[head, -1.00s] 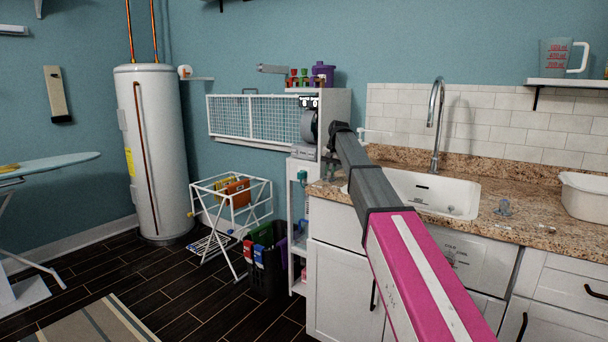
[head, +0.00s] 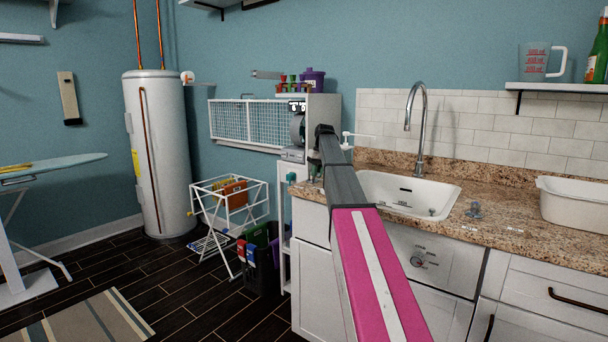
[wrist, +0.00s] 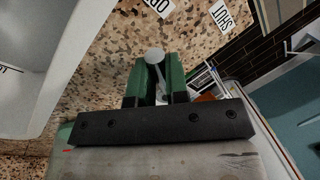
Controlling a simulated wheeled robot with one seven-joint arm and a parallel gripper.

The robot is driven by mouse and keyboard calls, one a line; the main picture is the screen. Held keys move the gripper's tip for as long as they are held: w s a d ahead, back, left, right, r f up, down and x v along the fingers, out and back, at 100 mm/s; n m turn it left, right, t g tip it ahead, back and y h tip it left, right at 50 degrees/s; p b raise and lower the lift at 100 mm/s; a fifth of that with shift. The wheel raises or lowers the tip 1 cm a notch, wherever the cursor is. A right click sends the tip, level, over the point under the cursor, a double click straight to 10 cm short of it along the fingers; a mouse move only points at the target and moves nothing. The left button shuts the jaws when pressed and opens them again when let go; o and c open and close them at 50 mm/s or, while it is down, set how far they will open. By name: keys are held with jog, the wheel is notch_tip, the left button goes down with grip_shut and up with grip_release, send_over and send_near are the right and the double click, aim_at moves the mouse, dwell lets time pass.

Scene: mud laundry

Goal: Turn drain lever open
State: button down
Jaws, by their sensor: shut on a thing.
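The drain lever (wrist: 154,56) is a pale grey stem with a round knob, seen in the wrist view above the speckled counter. My gripper (wrist: 156,78) has green fingers, shut on the lever with its knob showing between the tips. An open label (wrist: 160,6), partly cut off, lies at the top, and a shut label (wrist: 221,14) lies to its right. The lever's base and exact angle are hidden. In the head view my gripper (head: 315,169) is small and dark at the counter's left end, and the lever cannot be made out there.
The white sink (head: 440,198) is right of my gripper, with a tall faucet (head: 422,125) behind it. A soap pump (head: 346,140) stands near my arm. A white tub (head: 575,205) sits at the counter's right. A drying rack (head: 228,205) stands left on the floor.

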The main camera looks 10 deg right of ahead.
jog(key=shift+w+d+n, duration=0.1)
jog(key=shift+n, duration=0.2)
dwell(0.4)
jog(key=c, duration=1.1)
grip_release()
